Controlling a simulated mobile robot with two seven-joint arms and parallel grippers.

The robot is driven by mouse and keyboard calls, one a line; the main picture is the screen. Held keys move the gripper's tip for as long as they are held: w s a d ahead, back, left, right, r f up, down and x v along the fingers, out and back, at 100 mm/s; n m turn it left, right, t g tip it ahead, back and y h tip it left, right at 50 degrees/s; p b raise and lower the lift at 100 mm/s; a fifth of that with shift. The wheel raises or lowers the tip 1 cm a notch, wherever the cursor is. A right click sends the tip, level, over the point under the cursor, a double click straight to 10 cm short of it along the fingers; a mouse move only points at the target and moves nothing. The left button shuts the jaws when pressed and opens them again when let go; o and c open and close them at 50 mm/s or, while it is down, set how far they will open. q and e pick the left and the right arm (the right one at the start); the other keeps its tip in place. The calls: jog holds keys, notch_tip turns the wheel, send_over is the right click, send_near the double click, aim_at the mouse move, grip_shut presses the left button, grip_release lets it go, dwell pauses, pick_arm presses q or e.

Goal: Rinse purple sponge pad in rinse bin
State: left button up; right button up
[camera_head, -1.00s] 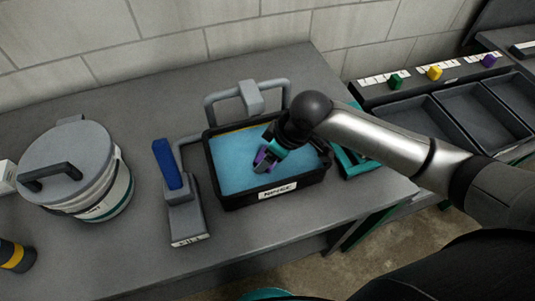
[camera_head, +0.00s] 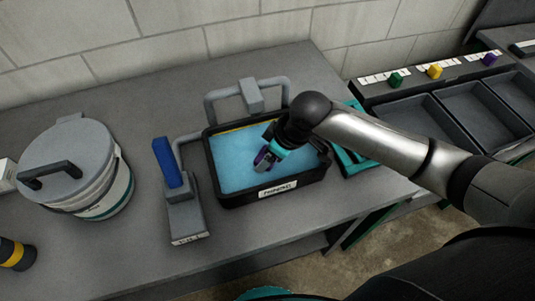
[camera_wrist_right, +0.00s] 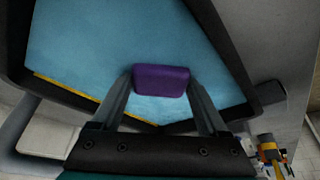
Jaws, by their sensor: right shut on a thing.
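The rinse bin (camera_head: 210,168) is a black rectangular tub on the grey bench, filled with light blue water, with a white label on its front. My right gripper (camera_head: 265,159) reaches into the bin from the right. In the right wrist view the gripper (camera_wrist_right: 160,92) is shut on the purple sponge pad (camera_wrist_right: 161,80), held between its two fingers over or in the blue water. I cannot tell how deep the pad sits. My left gripper is not in view.
A lidded grey bucket (camera_head: 75,170) stands at the left. A stand with a blue lever (camera_head: 167,163) is just left of the bin, and a grey pipe frame (camera_head: 250,95) rises behind it. A teal tray (camera_head: 352,158) sits to the right. Dark bins (camera_head: 425,125) with coloured blocks are farther right.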

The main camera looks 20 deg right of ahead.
jog(key=shift+s+f+p, duration=0.1)
jog(key=shift+p, duration=0.35)
dwell(1.5)
notch_tip(320, 180, up, 7)
jog(key=p, duration=0.8)
jog(key=shift+p, duration=0.4)
jog(key=shift+r, duration=0.2)
